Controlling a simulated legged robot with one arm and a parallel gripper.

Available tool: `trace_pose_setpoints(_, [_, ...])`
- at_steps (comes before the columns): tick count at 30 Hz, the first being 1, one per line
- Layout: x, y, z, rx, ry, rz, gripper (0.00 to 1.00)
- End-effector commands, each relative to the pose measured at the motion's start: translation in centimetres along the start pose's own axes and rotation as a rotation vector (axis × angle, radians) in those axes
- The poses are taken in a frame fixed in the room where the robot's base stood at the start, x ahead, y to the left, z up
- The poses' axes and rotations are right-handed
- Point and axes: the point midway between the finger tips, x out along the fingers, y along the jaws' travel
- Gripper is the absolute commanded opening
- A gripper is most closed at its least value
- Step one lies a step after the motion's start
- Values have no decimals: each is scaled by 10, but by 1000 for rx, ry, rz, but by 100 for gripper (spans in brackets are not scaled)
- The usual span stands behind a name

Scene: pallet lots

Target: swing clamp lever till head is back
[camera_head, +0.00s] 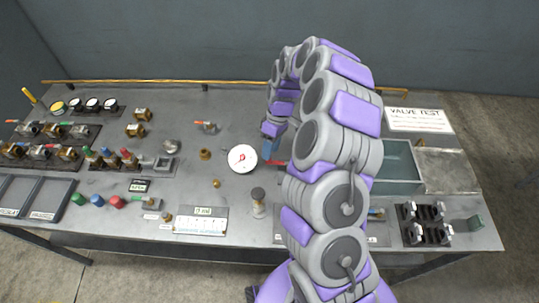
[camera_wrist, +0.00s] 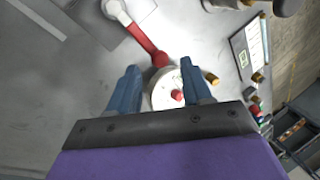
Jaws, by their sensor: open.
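A red lever (camera_wrist: 150,44) shows in the wrist view. It runs from a pale round pivot (camera_wrist: 116,9) on a grey plate at the top down toward my fingers. A short part of the red lever (camera_head: 278,163) shows in the head view beside my gripper; my arm hides the rest of the clamp. The clamp head cannot be made out clearly. My gripper (camera_wrist: 162,82) is open, its two blue fingers apart and pointing at the bench, with the lever's lower end just beyond the gap. My gripper also shows in the head view (camera_head: 269,148).
A white round dial (camera_head: 242,158) with a red centre stands just left of my gripper; the white disc (camera_wrist: 163,92) between the fingers seems to be it. A brass fitting (camera_head: 205,154) is further left. A grey-green tray (camera_head: 400,165) lies right of my arm.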

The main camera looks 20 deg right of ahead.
Motion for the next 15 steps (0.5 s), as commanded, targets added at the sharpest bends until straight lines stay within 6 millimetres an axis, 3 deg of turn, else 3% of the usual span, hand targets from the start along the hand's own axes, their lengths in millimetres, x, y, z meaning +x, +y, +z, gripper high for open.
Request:
trace_pose_setpoints(6, [24,0,0,1,0,1,49])
trace_pose_setpoints(15, [29,1,0,1,2,2,49])
